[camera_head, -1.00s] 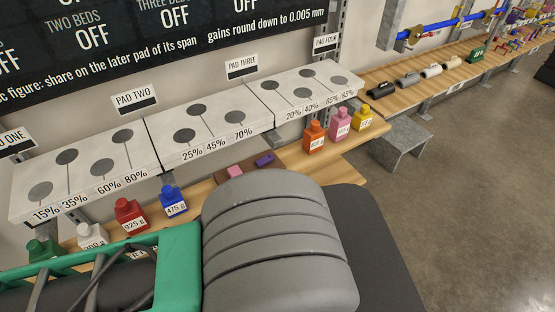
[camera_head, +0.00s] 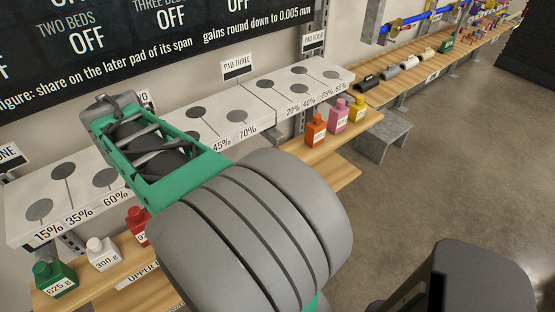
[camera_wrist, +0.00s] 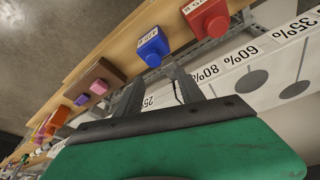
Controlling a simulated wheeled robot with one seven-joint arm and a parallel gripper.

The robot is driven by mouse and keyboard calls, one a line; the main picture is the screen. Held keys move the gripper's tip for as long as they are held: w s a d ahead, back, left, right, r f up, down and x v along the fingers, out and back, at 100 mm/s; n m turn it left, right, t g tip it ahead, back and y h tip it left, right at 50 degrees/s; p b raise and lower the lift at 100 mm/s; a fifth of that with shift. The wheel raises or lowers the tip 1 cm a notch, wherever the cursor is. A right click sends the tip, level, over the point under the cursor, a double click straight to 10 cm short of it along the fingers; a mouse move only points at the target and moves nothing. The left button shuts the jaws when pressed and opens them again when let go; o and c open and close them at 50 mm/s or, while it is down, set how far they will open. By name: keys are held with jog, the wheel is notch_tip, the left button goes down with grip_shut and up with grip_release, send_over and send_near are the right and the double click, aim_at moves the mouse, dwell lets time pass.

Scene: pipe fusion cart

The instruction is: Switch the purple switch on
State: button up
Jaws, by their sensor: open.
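The purple switch (camera_wrist: 82,99) shows in the wrist view as a small purple block on a brown board (camera_wrist: 108,70). A pink block (camera_wrist: 99,87) sits beside it on the same board. In the head view my arm hides this board. My gripper (camera_wrist: 157,76) is open and empty in the wrist view, its two grey fingers apart. The fingers appear near the blue bottle (camera_wrist: 153,48), and the purple switch lies to their left in the picture, apart from them. I cannot tell from this view whether the switch is on or off.
Weight bottles line the wooden shelf: green (camera_head: 54,279), white (camera_head: 103,253), orange (camera_head: 315,130), pink (camera_head: 338,116), yellow (camera_head: 357,108). White pads with grey discs (camera_head: 237,108) stand behind them.

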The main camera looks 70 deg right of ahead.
jog(key=s+d+f+m+g+b, duration=0.15)
jog(key=s+d+m, duration=0.25)
jog(key=d, duration=0.5)
jog(key=s+d+f+m+g+h, duration=0.1)
jog(key=s+d+f+m, duration=0.1)
jog(key=s+d+m, duration=0.45)
jog(key=s+d+f+m+g+b, duration=0.1)
jog(key=s+d+f+m+g, duration=0.15)
jog(key=d, duration=0.75)
jog(key=shift+t, duration=0.4)
jog(key=x, duration=0.6)
jog(key=shift+w+d, duration=0.3)
jog(key=shift+d+f, duration=0.15)
jog(key=shift+f, duration=0.3)
jog(key=shift+c, duration=0.5)
grip_shut()
